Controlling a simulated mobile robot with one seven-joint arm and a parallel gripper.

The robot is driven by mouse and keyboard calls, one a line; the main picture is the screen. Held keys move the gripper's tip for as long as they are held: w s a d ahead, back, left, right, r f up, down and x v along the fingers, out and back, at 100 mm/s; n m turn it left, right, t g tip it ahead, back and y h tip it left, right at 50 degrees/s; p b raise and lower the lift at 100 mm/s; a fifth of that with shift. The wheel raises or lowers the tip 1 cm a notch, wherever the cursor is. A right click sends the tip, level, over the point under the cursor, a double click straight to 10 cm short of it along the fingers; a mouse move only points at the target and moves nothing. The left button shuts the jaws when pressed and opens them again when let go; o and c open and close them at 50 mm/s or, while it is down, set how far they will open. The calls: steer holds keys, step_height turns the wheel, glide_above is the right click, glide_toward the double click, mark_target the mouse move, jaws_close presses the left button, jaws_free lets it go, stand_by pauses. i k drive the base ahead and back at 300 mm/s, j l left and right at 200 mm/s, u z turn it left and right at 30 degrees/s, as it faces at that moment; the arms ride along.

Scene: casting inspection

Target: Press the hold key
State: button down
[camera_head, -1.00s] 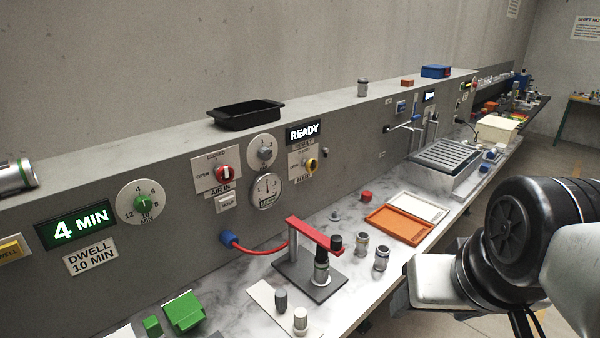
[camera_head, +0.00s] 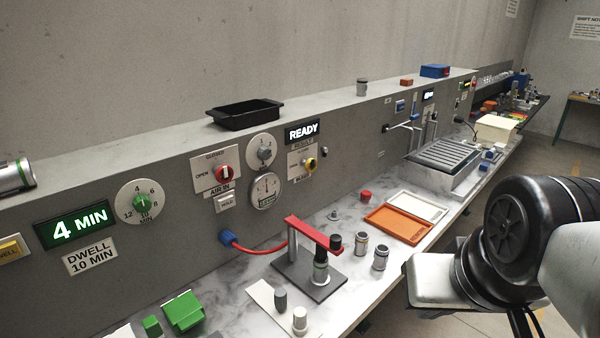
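The hold key (camera_head: 227,203) is a pale square key marked HOLD on the grey panel, below the AIR IN label and left of the round gauge (camera_head: 265,190). Nothing covers it. My arm shows at the right edge, out over the front of the bench and well apart from the key. A pale boxy part of my arm shows beside the dark joint; no gripper fingers can be made out.
A red clamp stand (camera_head: 314,234) on a dark plate stands on the marble bench before the panel. A red hose (camera_head: 262,249) runs from a blue fitting (camera_head: 227,238). Orange tray (camera_head: 399,222), green block (camera_head: 184,312) and small cylinders occupy the bench. A black tray (camera_head: 245,115) sits on the ledge.

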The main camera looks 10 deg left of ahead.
mark_target(226, 201)
steer(key=i+l, duration=0.75)
steer(key=u, duration=1.65)
